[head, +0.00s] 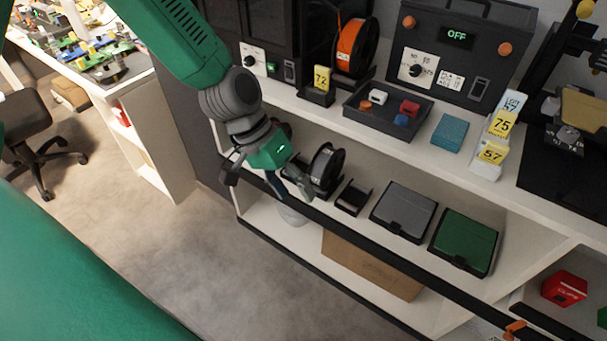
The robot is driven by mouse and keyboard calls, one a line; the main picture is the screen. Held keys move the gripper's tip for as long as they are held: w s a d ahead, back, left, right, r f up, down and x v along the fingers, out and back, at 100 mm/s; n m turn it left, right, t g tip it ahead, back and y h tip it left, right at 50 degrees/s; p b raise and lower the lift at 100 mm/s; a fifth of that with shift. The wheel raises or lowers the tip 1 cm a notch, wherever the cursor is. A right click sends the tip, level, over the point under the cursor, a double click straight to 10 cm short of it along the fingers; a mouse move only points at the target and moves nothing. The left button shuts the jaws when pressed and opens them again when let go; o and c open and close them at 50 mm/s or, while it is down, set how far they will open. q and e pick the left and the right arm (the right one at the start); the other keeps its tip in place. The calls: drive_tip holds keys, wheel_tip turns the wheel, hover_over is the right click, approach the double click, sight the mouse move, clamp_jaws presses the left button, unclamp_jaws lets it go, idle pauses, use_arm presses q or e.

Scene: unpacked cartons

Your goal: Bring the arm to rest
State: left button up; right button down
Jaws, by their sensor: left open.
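My left arm (182,42) is green with grey joints and comes in from the top left. My left gripper (268,192) is open at the front of the shelf's middle level, left of a spool (327,166) with dark filament. Nothing shows between its fingers. I cannot tell whether it touches the shelf or the spool. My right gripper is not in view.
The shelf (462,165) holds a grey case (404,211), a green case (463,242) and a small black holder (353,196). Above are an orange spool (357,46), a tray (368,122) and a control box (457,55). An office chair (38,135) stands left. The floor (150,235) between is clear.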

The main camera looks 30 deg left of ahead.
use_arm(q)
drive_tip(key=s+a+f+y, duration=0.2)
drive_tip(key=s+f+y, duration=0.1)
drive_tip(key=s+f, duration=0.5)
drive_tip(key=s+a+f+y, duration=0.2)
drive_tip(key=s+a+f, duration=0.1)
drive_tip(key=s+f, duration=0.6)
drive_tip(key=shift+s+y, duration=0.4)
drive_tip(key=shift+f, duration=0.1)
drive_tip(key=shift+w+d, duration=0.1)
